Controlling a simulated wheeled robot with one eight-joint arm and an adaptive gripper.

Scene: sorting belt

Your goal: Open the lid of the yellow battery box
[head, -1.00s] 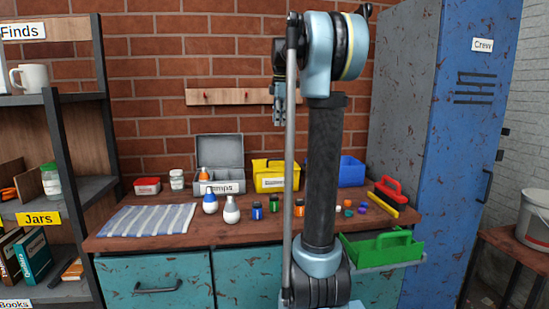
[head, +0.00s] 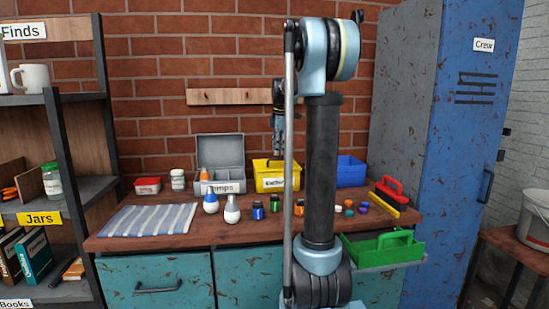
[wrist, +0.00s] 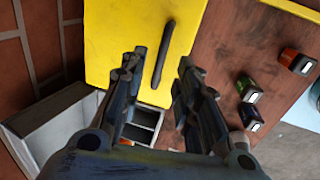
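The yellow battery box (head: 268,181) stands on the workbench against the brick wall, with its label partly readable on the front. Its yellow lid (wrist: 120,30) is shut and carries a dark bar handle (wrist: 163,55). My gripper (head: 278,150) points down just above the box in the head view. In the wrist view my gripper (wrist: 160,65) is open, its two fingers apart, with the handle showing between and beyond the tips. The fingers appear clear of the handle. My arm hides part of the box's right side in the head view.
The open grey lamps box (head: 220,187) stands close on the left, its raised lid (head: 220,150) near the yellow box. Batteries (head: 258,210) and bulbs (head: 232,210) stand in front. A blue bin (head: 351,170) is on the right. A striped cloth (head: 147,219) lies at left.

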